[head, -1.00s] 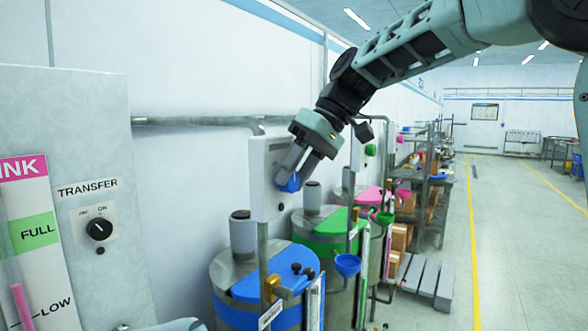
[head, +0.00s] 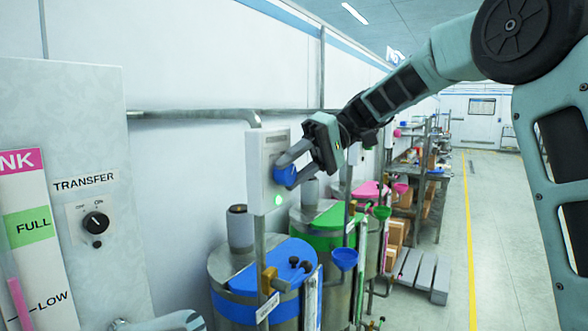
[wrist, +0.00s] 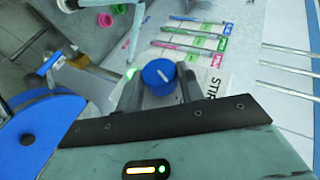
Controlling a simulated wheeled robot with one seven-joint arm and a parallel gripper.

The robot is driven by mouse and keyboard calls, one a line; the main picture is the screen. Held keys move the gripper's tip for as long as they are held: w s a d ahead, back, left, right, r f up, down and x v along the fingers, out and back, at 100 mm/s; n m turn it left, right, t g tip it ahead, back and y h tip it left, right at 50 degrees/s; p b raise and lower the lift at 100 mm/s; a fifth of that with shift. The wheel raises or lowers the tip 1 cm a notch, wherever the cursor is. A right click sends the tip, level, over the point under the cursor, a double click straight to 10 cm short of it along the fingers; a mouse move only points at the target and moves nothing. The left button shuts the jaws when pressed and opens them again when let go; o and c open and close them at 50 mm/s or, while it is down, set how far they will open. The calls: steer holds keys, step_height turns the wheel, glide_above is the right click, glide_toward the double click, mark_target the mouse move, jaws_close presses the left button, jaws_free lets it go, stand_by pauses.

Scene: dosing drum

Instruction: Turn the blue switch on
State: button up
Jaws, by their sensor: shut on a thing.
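The blue switch (head: 285,175) is a round knob on the front of a white control box (head: 256,205) on a post above the blue-lidded drum.
A black TRANSFER knob (head: 96,223) is on the panel at the left. Drums with blue (head: 262,282), green and pink lids stand below and behind the box. A blue funnel (head: 344,258) is to the right. The aisle floor at the right is clear.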

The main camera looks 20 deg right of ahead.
stand_by(0.3)
steer(key=o, duration=1)
steer(key=shift+v, duration=8.75)
steer(key=shift+w+f, duration=0.1)
steer(key=shift+f, duration=0.05)
